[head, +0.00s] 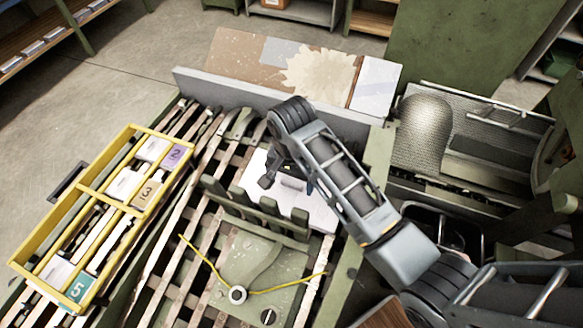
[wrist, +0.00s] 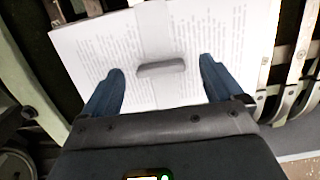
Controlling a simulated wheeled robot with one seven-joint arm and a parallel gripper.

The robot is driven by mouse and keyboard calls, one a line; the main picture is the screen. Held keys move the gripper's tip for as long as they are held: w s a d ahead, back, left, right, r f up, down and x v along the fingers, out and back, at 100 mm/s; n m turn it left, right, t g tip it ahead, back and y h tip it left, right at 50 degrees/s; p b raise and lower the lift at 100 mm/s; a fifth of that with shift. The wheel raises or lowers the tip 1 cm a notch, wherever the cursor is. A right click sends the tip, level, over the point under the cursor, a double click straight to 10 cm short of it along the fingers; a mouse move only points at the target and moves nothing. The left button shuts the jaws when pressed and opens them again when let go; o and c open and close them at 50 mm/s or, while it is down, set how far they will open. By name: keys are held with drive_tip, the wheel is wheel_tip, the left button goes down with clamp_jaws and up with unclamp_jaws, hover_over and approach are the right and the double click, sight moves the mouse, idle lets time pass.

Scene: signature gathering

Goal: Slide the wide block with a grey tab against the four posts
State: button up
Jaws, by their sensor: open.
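The wide block (head: 316,205) is a white slab of printed pages lying on the slatted bed, behind the row of green posts (head: 269,208). The posts hide part of its near edge, so I cannot tell whether it touches them. Its grey tab (wrist: 161,68) stands up from the middle of the page in the wrist view. My gripper (wrist: 161,65) is open, with one dark blue finger on each side of the tab and visible space between. In the head view my gripper (head: 287,183) is over the block, partly hidden by my arm.
A yellow tray (head: 78,190) with small numbered blocks lies at the left on the slats. A green plate with a yellow bent wire (head: 262,289) is in front of the posts. A grey rail (head: 240,94) runs behind the bed. A metal mesh machine (head: 424,134) stands at the right.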

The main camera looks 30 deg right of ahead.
drive_tip(key=shift+f, duration=0.85)
drive_tip(key=c, duration=1.6)
drive_tip(key=shift+a, duration=0.1)
